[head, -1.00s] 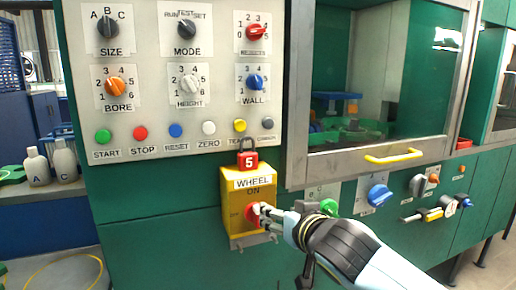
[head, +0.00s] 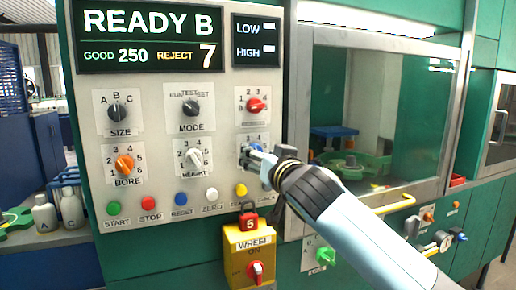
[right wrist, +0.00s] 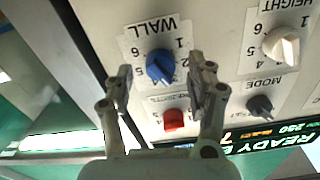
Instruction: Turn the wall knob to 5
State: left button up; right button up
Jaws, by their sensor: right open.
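The blue WALL knob (right wrist: 160,65) is on the pale panel, with printed numbers around it. In the right wrist view the panel appears upside down and the knob sits between my fingertips. My right gripper (right wrist: 161,70) is open, one finger on each side of the knob; I cannot tell whether either touches it. In the head view my right gripper (head: 256,156) covers most of the WALL knob and its label. I cannot read the knob's setting surely. My left gripper is not in view.
The red REJECTS knob (head: 256,105) is just above, and the white HEIGHT knob (head: 194,157) is to the left. Coloured buttons and a red padlock (head: 249,221) on the yellow WHEEL box (head: 243,240) are below. A glazed door with a yellow handle is to the right.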

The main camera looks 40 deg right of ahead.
jog(key=shift+x, duration=0.75)
jog(key=c, duration=1.1)
jog(key=shift+c, duration=0.2)
